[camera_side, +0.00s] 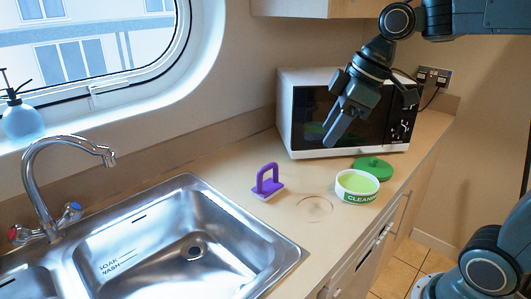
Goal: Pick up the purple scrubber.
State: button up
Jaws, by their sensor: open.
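The purple scrubber (267,182) stands upright on the counter, its looped handle on top and a pale pad under its base. It is just right of the sink's back corner. My gripper (340,128) is above and to the right of it, in front of the microwave, with its fingers pointing down and to the left. The gripper is open and holds nothing. It is clear of the scrubber, and nothing covers the scrubber.
A tub of green cleaner (357,187) stands right of the scrubber, its green lid (373,168) behind it. A microwave (299,112) stands at the back. The steel sink (262,246) with its tap (70,142) is at left. A faint ring (315,209) marks bare counter.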

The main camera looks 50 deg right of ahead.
jog(key=w+d+f+n+g+y, duration=0.1)
jog(key=w+d+n, duration=0.2)
jog(key=w+n, duration=0.55)
jog(key=n+g+y, duration=0.1)
jog(key=n+y, duration=0.1)
jog(key=n, duration=0.1)
send_near(269, 164)
jog(key=v, duration=0.3)
jog(key=shift+w+a+r, duration=0.1)
jog(key=shift+w+a, duration=0.05)
jog(key=shift+w, duration=0.15)
jog(key=x, duration=0.8)
jog(key=shift+s, duration=0.1)
jog(key=shift+f, duration=0.35)
jog(key=shift+x, duration=2.6)
jog(key=shift+s, duration=0.15)
grip_shut()
